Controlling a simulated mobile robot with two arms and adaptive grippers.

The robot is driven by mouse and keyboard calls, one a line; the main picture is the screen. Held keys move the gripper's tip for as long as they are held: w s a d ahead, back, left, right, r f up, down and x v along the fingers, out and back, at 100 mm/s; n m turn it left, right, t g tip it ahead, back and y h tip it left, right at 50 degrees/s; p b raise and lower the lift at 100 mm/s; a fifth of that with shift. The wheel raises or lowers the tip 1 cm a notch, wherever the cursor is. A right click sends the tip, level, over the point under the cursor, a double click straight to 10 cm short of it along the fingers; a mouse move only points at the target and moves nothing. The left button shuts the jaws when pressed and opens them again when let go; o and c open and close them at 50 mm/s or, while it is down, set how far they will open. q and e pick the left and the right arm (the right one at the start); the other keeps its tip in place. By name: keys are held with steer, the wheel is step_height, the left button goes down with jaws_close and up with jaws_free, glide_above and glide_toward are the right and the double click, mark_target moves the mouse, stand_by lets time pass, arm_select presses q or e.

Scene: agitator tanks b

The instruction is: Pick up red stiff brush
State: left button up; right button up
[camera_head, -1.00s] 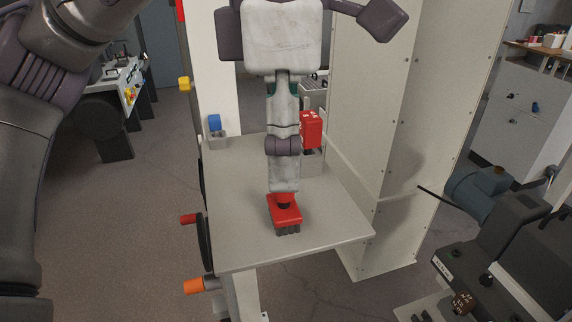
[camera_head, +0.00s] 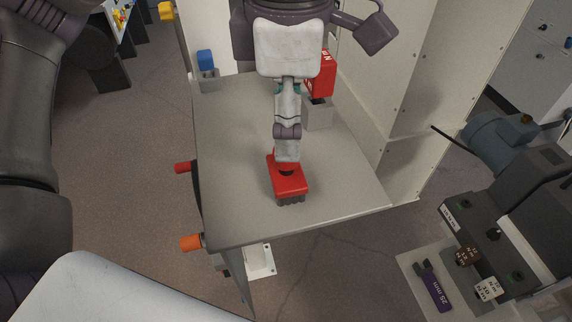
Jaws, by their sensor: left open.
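The red stiff brush (camera_head: 289,186) lies on the grey table (camera_head: 236,180), with its red body on top and grey bristles showing at the front. My left gripper (camera_head: 288,152) comes down from the top middle of the view, with a white palm and a white, purple-jointed finger. The finger's end overlaps the back of the brush and hides part of it. I cannot tell whether they touch. The jaws are open, and the brush rests on the table. My right gripper is not in view.
A red box (camera_head: 321,72) on a grey block (camera_head: 317,115) and a blue-topped item (camera_head: 205,60) stand at the table's back. A tall cream cabinet (camera_head: 400,95) borders the right. Red (camera_head: 183,167) and orange (camera_head: 191,242) knobs stick out left. The table's front is clear.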

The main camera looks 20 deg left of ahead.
mark_target(286, 168)
arm_select(q)
step_height(286, 168, down, 4)
steer(key=shift+f+p, duration=0.1)
steer(key=shift+p, duration=1)
steer(key=shift+a+f, duration=0.1)
steer(key=shift+f, duration=0.4)
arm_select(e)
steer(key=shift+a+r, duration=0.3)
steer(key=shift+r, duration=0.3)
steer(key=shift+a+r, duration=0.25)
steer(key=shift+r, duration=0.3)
arm_select(q)
jaws_close()
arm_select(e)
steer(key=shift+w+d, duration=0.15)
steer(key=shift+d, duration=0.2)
